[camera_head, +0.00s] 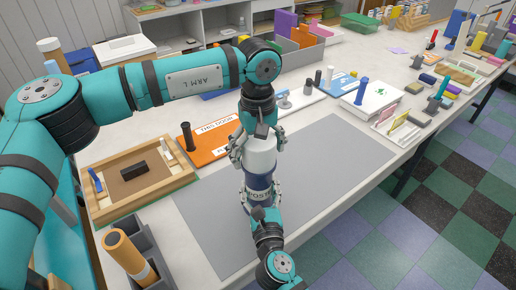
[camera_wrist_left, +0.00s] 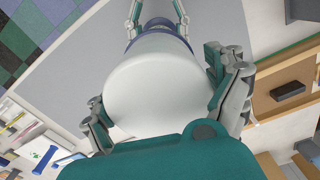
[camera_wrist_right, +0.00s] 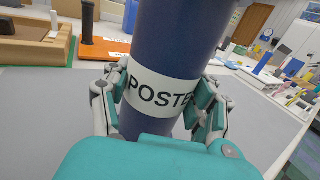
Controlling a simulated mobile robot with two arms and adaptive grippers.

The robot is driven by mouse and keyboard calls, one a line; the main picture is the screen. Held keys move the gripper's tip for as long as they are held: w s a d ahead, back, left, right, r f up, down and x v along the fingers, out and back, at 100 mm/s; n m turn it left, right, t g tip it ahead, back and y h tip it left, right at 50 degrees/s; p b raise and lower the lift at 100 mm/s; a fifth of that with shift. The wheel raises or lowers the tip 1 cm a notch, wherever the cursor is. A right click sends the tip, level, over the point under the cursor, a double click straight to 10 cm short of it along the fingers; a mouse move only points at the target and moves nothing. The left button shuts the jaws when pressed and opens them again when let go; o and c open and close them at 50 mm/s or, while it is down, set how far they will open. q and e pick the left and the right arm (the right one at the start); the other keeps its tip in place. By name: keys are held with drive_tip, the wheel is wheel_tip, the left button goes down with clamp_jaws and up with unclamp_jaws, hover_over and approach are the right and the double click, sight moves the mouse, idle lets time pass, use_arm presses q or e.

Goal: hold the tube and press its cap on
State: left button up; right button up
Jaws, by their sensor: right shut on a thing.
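The dark blue tube (camera_head: 259,182) stands upright over the grey mat, with a white label reading "POSTE…" in the right wrist view (camera_wrist_right: 178,45). My right gripper (camera_head: 261,194) is shut around the tube at its label. The white cap (camera_head: 262,158) sits at the tube's top end, in line with it. In the left wrist view the cap (camera_wrist_left: 150,88) fills the middle, with a blue band beyond it. My left gripper (camera_head: 257,147) is above, its fingers spread on either side of the cap. I cannot tell how far the cap is seated.
The grey mat (camera_head: 330,180) is mostly bare. A wooden tray (camera_head: 98,203) with a dark block lies left, beside an orange board (camera_head: 205,145). A grey holder with cardboard tubes (camera_head: 130,257) stands front left. Stamps and small boxes crowd the right side.

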use_arm(q)
drive_tip(key=shift+o, duration=0.2)
wheel_tip(320, 180, up, 12)
idle(0.6)
use_arm(e)
drive_tip(key=o, duration=1.8)
drive_tip(key=shift+c, duration=0.2)
drive_tip(key=s, duration=0.4)
drive_tip(key=s+d, duration=0.1)
drive_tip(key=s, duration=0.3)
drive_tip(key=s+d, duration=0.1)
drive_tip(key=s, duration=0.3)
drive_tip(key=shift+w, duration=0.1)
